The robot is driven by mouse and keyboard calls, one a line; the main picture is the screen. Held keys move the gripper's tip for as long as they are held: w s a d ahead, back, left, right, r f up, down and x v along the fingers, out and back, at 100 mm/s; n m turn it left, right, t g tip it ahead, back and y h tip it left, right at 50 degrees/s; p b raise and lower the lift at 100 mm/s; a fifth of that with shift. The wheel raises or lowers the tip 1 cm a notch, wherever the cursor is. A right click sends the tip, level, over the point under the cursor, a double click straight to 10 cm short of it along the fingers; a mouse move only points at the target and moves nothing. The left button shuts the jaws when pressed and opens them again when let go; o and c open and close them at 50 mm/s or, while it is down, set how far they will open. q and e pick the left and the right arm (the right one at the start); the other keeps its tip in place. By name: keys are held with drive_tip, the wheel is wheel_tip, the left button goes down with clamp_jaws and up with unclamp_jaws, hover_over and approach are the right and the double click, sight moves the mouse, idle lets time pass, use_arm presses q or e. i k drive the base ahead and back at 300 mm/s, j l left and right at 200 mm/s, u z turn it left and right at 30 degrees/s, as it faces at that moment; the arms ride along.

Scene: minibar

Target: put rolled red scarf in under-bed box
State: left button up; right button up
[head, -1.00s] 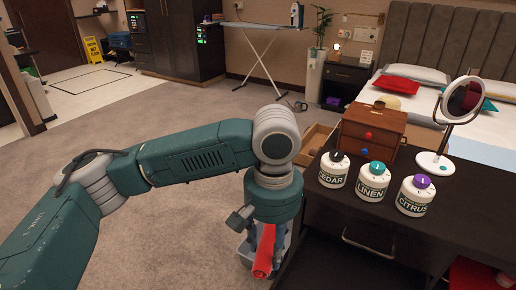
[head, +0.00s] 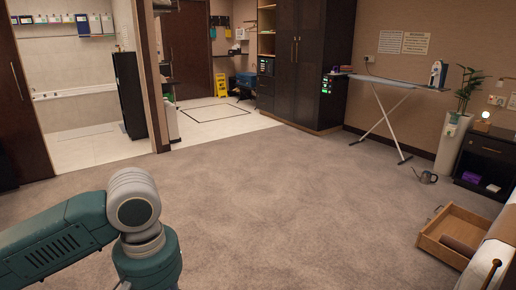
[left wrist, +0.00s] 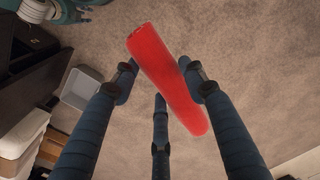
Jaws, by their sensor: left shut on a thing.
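The rolled red scarf (left wrist: 168,82) is a bright red cylinder in the left wrist view. It lies slantwise between the blue fingers of my left gripper (left wrist: 160,76), which is shut on it above the carpet. In the head view only my left arm's links show at the bottom left; the gripper and scarf are out of frame. An open wooden box (head: 432,243), like a pulled-out drawer, is on the carpet at the right of the head view, beside the bed. My right gripper is not in view.
The carpet (head: 270,200) in the middle is clear. An ironing board (head: 400,82), a watering can (head: 427,176), a planter (head: 452,140) and a nightstand (head: 485,160) stand at the back right. A grey bin (left wrist: 85,90) shows in the left wrist view.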

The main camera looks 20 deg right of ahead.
sight(457, 237)
drive_tip(key=i, duration=0.95)
drive_tip(key=i+j+z, duration=0.1)
drive_tip(key=i, duration=0.9)
drive_tip(key=i+l+z, duration=0.15)
drive_tip(key=i+z, duration=0.5)
drive_tip(key=z, duration=0.15)
drive_tip(key=i+z, duration=0.4)
drive_tip(key=i+j+z, duration=0.15)
drive_tip(key=z, duration=0.25)
drive_tip(key=i+l+z, duration=0.15)
drive_tip(key=i, duration=0.45)
drive_tip(key=i+z, duration=0.1)
drive_tip(key=i, duration=0.45)
drive_tip(key=i+z, duration=0.15)
drive_tip(key=i, duration=0.45)
drive_tip(key=i+z, duration=0.15)
drive_tip(key=i, duration=0.45)
drive_tip(key=i+j+z, duration=0.1)
drive_tip(key=i, duration=0.45)
drive_tip(key=i+j+z, duration=0.15)
drive_tip(key=i, duration=0.45)
drive_tip(key=i+l+z, duration=0.1)
drive_tip(key=i+z, duration=0.8)
drive_tip(key=i+j+z, duration=0.2)
drive_tip(key=z, duration=0.25)
